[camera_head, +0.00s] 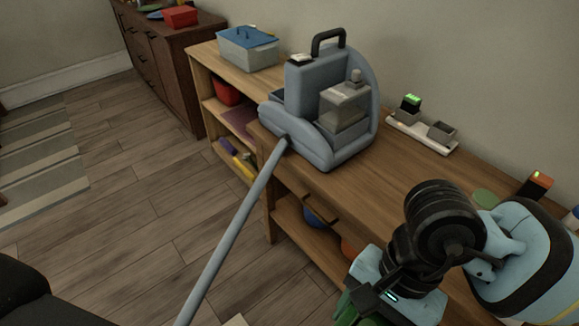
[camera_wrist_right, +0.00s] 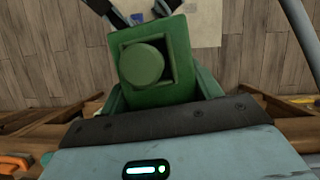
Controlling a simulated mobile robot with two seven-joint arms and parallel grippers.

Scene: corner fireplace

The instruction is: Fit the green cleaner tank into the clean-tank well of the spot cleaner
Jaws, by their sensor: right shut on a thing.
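The spot cleaner (camera_head: 302,134) stands upright on the wooden cabinet, a blue-grey body with a black top handle and a hose running down toward me. A smoky clear tank (camera_head: 345,104) sits on its right side. A dark recess shows on its left side; I cannot tell whether it is the clean-tank well. My right gripper (camera_wrist_right: 144,18) is shut on the green cleaner tank (camera_wrist_right: 178,83), whose round cap faces the wrist camera. In the head view only a green bit shows at the bottom edge, well apart from the cleaner. My left gripper is not in view.
On the cabinet (camera_head: 370,178), a white charging base (camera_head: 422,135) stands behind and right of the cleaner. A grey bin with blue lid (camera_head: 247,48) is at the far left end. The hose (camera_head: 235,228) crosses the space before the cabinet.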

